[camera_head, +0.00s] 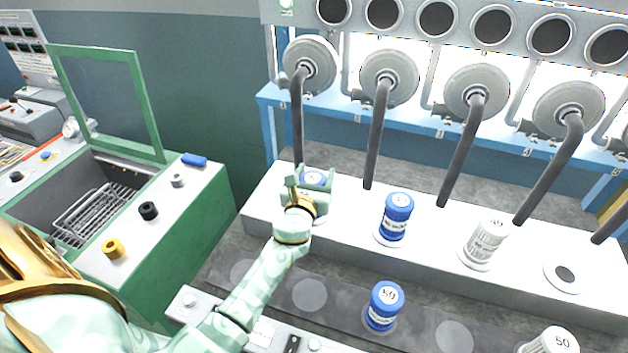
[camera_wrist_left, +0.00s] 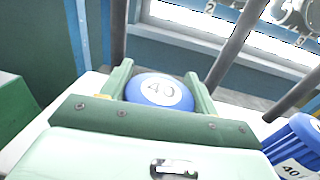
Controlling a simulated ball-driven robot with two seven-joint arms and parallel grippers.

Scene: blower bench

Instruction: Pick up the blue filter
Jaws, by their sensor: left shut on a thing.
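My left gripper (camera_head: 309,190) is at the left end of the white ledge, shut on a blue filter (camera_head: 314,178). The filter's round top with a white "40" label shows between the two green fingers in the left wrist view (camera_wrist_left: 159,91). The fingers and palm hide most of its body, and I cannot tell whether its base touches the ledge. A second blue filter (camera_head: 396,217) stands upright on the ledge to the right. Another blue filter (camera_head: 384,305), marked 50, stands on the dark strip in front. My right gripper is not in view.
White filters stand on the ledge (camera_head: 485,245) and at the lower right (camera_head: 552,342). Dark pipes (camera_head: 376,135) slant down from grey discs behind the ledge. A green bin (camera_head: 190,225) with an open lid is at left. An empty round seat (camera_head: 564,275) is at right.

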